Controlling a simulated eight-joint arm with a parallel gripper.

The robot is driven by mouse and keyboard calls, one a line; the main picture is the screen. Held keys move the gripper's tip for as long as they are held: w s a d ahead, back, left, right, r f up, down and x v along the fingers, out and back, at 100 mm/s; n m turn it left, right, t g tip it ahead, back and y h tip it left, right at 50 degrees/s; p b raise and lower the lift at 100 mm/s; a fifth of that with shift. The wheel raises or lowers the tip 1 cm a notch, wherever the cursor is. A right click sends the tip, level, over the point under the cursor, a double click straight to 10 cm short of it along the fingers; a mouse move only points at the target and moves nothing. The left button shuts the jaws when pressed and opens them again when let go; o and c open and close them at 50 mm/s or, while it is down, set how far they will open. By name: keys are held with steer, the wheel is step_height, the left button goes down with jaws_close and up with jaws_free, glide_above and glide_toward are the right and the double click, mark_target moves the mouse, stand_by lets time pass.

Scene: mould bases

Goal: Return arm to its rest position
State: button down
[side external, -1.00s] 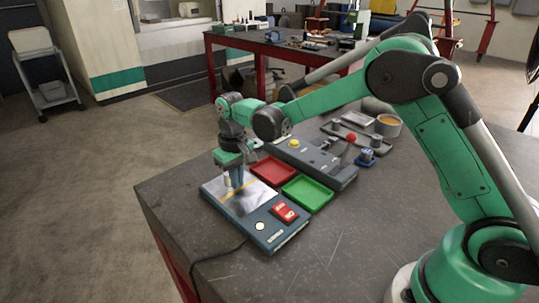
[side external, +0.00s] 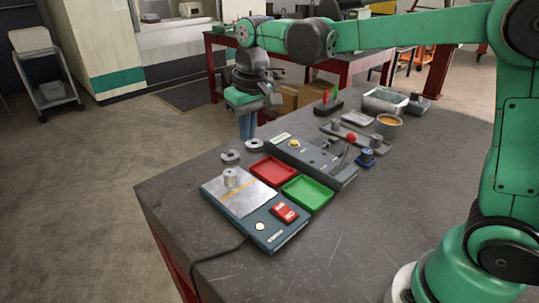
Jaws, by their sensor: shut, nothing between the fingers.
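My gripper (side external: 248,127) hangs in the air at the end of my raised green arm, pointing down. Its blue fingers are together with nothing between them. In this view it appears above the far left edge of the workbench (side external: 330,255), beyond the two metal rings. A small metal cylinder (side external: 231,177) stands upright on the silver plate of a grey device (side external: 255,208), apart from my gripper. The device also has a red switch and a pale button.
A red tray (side external: 272,170) and a green tray (side external: 307,193) lie beside the device. Two metal rings (side external: 230,156) lie behind it. A control box (side external: 312,160), a red-knobbed lever (side external: 350,138) and a round container (side external: 389,126) stand farther back. The bench front is clear.

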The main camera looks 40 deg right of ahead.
steer(key=s+d+f+t, duration=0.2)
steer(key=s+t, duration=0.3)
steer(key=s, duration=0.7)
steer(key=shift+d+t, duration=0.25)
steer(key=shift+t, duration=0.05)
